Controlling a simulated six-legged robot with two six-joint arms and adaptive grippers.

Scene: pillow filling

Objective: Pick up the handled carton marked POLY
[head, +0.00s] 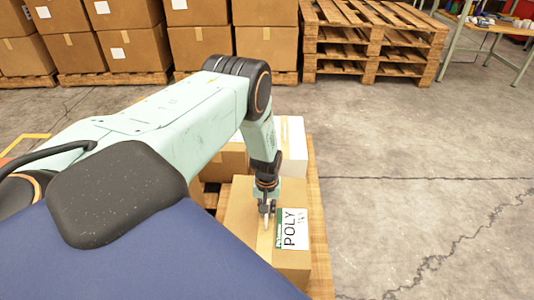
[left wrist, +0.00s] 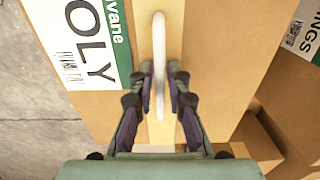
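The carton marked POLY (head: 242,222) is a tan box on a wooden pallet, with a white and green label (head: 292,230) on its top. It fills most of the left wrist view (left wrist: 215,45), with a pale tape strip and a white handle (left wrist: 159,50) along its middle. My left gripper (head: 267,212) points down over the carton top. In the left wrist view, its two fingers (left wrist: 161,85) stand apart on either side of the handle, with a gap visible beside it. The right gripper is not in view.
The pallet (head: 319,230) also holds a white box (head: 295,148) behind the carton. A neighbouring carton with a label ending in INGS (left wrist: 285,85) lies to the right in the left wrist view. Stacked cartons (head: 137,48) and empty pallets (head: 375,40) stand behind. The concrete floor at right is clear.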

